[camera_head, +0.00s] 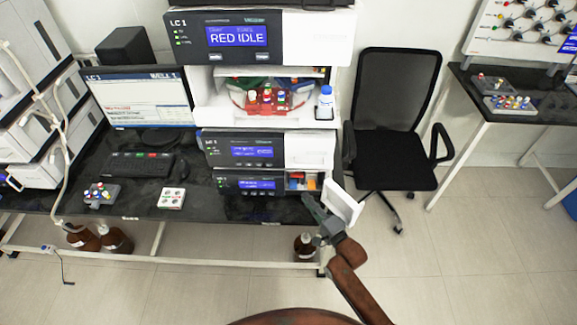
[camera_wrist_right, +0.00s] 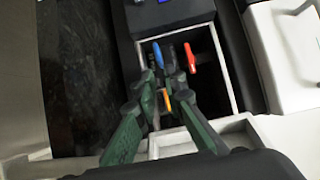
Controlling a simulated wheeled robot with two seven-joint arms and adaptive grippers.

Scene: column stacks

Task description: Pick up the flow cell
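The bottom LC module (camera_head: 247,184) has an open compartment (camera_head: 303,191) holding small coloured parts. In the right wrist view these are a blue part (camera_wrist_right: 158,54), a red part (camera_wrist_right: 190,58) and an orange part (camera_wrist_right: 167,100). I cannot tell which of them is the flow cell. My right gripper (camera_head: 314,207) is at the compartment's front. In the wrist view, its green fingers (camera_wrist_right: 163,76) are apart, with the blue and orange parts showing in the gap and the red part just right of it. The fingers hide some of the compartment. My left gripper is not in view.
A white open door (camera_head: 342,205) stands beside my right gripper. Above are another module (camera_head: 255,151) and a shelf with red bottle holders (camera_head: 267,101). A keyboard (camera_head: 142,165), a vial rack (camera_head: 101,195) and a white tray (camera_head: 171,198) lie left. A chair (camera_head: 395,157) stands right.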

